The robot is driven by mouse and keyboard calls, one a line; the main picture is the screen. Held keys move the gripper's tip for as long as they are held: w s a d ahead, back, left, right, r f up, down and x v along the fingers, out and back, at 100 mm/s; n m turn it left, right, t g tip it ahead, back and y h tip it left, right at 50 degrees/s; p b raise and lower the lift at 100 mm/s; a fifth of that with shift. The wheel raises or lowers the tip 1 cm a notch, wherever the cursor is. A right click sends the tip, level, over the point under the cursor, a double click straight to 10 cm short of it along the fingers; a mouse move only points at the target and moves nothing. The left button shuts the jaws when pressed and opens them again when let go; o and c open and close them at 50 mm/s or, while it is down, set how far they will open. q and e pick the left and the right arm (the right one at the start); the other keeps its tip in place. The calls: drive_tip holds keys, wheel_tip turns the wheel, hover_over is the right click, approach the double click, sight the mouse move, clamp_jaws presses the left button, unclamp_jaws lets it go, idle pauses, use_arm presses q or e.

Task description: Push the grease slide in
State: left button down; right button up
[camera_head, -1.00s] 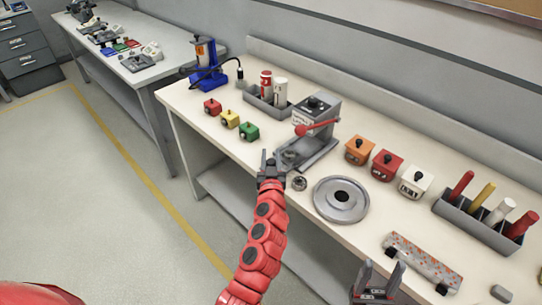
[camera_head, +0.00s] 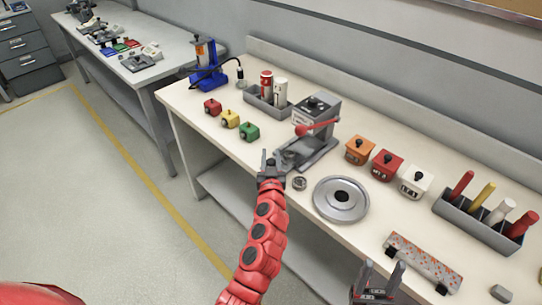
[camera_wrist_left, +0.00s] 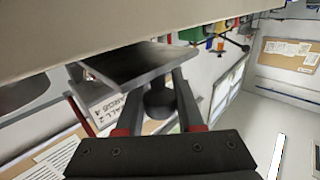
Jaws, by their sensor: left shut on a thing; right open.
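The grey greasing machine (camera_head: 316,117) with a red lever stands on the bench. Its flat grey base (camera_head: 318,152) points toward the bench's front edge. My left gripper (camera_head: 272,163) is at the front end of this base, over the bench edge. In the left wrist view a flat grey plate (camera_wrist_left: 135,62), apparently the grease slide, lies at the fingertips. My left gripper (camera_wrist_left: 158,88) is shut on it, with a dark round knob (camera_wrist_left: 159,101) between the fingers. The exact contact is hidden. My right gripper (camera_head: 382,280) is open and empty before the bench front.
A small metal ring (camera_head: 300,183) lies just right of the left gripper. A round metal plate (camera_head: 341,200) is further right. Green (camera_head: 249,132), yellow (camera_head: 230,118) and red (camera_head: 212,107) blocks sit left of the machine. A patterned bar (camera_head: 423,262) lies near the right gripper.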

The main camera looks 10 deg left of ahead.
sight(283, 158)
idle(0.3)
use_arm(q)
drive_tip(key=w+d+b, duration=0.1)
drive_tip(key=w+b, duration=0.1)
drive_tip(key=b, duration=0.1)
drive_tip(key=shift+w+d+f+b, duration=0.15)
drive_tip(key=shift+d+f+b, duration=0.15)
drive_tip(key=shift+d, duration=0.05)
drive_tip(key=shift+w+d+r, duration=0.1)
drive_tip(key=shift+w+d, duration=0.1)
drive_tip(key=shift+r, duration=0.1)
drive_tip(key=c, duration=0.5)
unclamp_jaws()
